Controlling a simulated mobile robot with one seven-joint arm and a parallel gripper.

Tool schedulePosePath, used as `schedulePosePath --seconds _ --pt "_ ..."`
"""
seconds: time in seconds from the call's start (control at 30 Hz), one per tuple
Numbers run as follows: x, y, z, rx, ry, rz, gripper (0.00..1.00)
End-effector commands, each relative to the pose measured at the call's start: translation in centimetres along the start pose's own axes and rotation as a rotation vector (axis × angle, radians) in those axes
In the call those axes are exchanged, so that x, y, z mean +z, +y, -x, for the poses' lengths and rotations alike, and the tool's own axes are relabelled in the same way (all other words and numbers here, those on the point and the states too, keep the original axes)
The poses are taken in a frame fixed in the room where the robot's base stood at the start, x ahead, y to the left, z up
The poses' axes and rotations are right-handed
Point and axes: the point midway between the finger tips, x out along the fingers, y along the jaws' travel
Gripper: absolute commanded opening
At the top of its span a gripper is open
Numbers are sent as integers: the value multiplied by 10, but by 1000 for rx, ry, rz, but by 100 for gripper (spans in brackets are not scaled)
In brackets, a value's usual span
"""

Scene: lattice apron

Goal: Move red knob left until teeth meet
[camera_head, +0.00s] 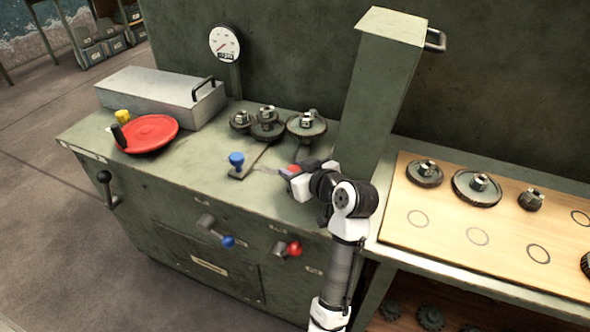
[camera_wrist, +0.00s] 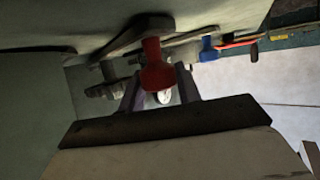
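A red knob (camera_head: 293,169) stands on the top of the green machine, partly hidden by my gripper (camera_head: 285,172). In the wrist view the red knob (camera_wrist: 157,66) is between the two fingers of my gripper (camera_wrist: 158,82). The fingers look apart, with a narrow gap beside the knob; contact cannot be made out. Behind the knob, a gear (camera_head: 306,126) stands at the right of two other gears (camera_head: 267,128) (camera_head: 241,121). A small gap seems to show between the right gear and the middle one; their teeth are too small to tell exactly.
A blue knob (camera_head: 236,160) stands left of the red one. A second red knob (camera_head: 294,249) and blue knob (camera_head: 228,241) are on the front panel. A green post (camera_head: 377,100) rises close at the right. A red dish (camera_head: 150,134) and metal box (camera_head: 160,95) are at left.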

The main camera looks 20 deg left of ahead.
Motion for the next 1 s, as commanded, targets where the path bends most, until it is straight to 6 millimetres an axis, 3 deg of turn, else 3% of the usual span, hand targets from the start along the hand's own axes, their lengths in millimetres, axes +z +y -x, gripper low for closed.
schedulePosePath --seconds 0.03,0.2,0.37,0.8,1.0 --pt "0 0 0 0 0 0 18" --pt "0 0 0 0 0 0 0" --pt "-1 -2 -2 8 -3 -3 0" --pt "-20 -41 -47 184 -5 -79 0" --pt "-22 -45 -54 215 0 -88 0"
